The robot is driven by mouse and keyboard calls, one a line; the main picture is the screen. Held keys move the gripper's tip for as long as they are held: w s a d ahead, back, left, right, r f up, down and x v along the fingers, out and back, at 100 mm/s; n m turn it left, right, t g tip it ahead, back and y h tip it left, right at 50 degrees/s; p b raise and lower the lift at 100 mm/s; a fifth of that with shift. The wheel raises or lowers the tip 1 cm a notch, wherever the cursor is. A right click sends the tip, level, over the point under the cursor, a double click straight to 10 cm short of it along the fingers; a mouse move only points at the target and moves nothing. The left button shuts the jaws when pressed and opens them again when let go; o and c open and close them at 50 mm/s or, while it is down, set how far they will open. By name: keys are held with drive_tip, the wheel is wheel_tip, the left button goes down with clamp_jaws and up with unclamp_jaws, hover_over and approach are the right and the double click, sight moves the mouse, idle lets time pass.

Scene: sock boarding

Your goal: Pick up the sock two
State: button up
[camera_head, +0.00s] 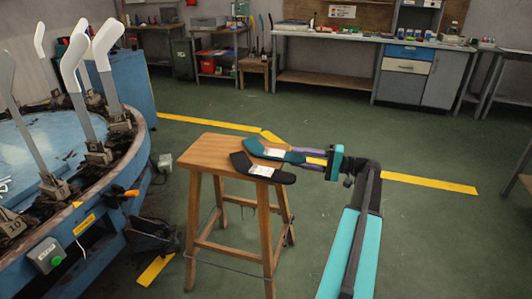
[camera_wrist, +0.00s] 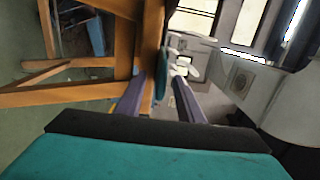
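Two socks lie on the wooden stool (camera_head: 205,150): a teal one with a white label (camera_head: 262,149) at the back and a black one with a white label (camera_head: 280,177) in front. I cannot tell which is sock two. My gripper (camera_head: 303,158) is at the right edge of the stool top, by the cuff end of the teal sock. Its purple fingers are apart. In the wrist view the teal sock (camera_wrist: 162,74) shows edge-on between the fingertips of my gripper (camera_wrist: 163,85), closer to the left finger. Contact cannot be told.
A round blue machine (camera_head: 65,185) with several upright sock boards stands at the left, close to the stool. A long workbench (camera_head: 335,37) lines the back wall. The green floor right of the stool is open, crossed by yellow lines.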

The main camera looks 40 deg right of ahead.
drive_tip(key=shift+w+a, duration=0.1)
idle(0.4)
clamp_jaws()
drive_tip(key=shift+r, duration=0.1)
wheel_tip(320, 180, up, 10)
drive_tip(key=p, duration=0.2)
drive_tip(key=shift+p, duration=0.3)
idle(0.7)
